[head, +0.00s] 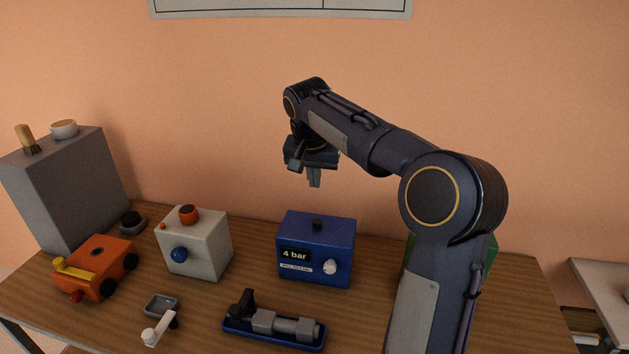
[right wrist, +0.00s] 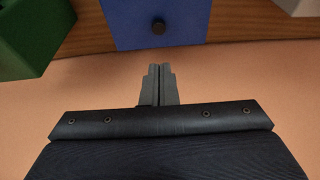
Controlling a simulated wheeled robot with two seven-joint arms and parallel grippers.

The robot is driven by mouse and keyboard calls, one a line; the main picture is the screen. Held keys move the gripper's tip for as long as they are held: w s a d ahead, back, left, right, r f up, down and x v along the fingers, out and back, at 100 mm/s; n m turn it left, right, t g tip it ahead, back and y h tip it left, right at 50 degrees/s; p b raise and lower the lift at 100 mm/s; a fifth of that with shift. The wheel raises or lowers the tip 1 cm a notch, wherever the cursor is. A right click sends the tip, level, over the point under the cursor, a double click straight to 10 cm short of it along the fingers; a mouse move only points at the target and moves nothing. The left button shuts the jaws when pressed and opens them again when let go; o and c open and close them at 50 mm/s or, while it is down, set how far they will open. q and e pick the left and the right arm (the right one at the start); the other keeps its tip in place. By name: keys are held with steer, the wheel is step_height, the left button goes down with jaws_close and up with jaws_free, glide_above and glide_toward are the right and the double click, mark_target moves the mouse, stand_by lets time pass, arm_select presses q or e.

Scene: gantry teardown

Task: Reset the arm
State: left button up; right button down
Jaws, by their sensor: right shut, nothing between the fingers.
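My right gripper (head: 314,178) is raised above the back of the table, over the blue box, with its fingers pointing down. Its fingers are shut and empty, and they also show closed together in the right wrist view (right wrist: 158,84). The right arm comes up from the lower right and bends over towards the left. The blue box (head: 340,240) stands below the gripper, with a "4 bar" display, a pale knob and a black knob on top. It shows in the right wrist view (right wrist: 120,25) beyond the fingertips. My left gripper is not in view.
A white box (head: 208,245) with red and blue knobs, an orange wheeled cart (head: 97,262) and a grey block (head: 70,190) stand left on the wooden table (head: 200,310). A blue tray (head: 235,334) with grey parts lies in front. A green box (right wrist: 25,35) is partly hidden behind my arm.

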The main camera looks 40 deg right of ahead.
stand_by(0.3)
steer(key=s+a+f+n+t+y, duration=0.1)
steer(key=s+a+f+n+y, duration=0.2)
steer(key=s+a, duration=0.8)
steer(key=s+a+f+n+t+y, duration=0.2)
steer(key=s+a+f+n, duration=0.3)
steer(key=s+a, duration=0.6)
steer(key=s+f+y, duration=0.1)
steer(key=s+f, duration=0.1)
steer(key=s, duration=0.2)
steer(key=shift+s+f+n, duration=0.3)
steer(key=shift+f, duration=0.05)
steer(key=shift+s+t, duration=0.1)
steer(key=shift+t, duration=0.2)
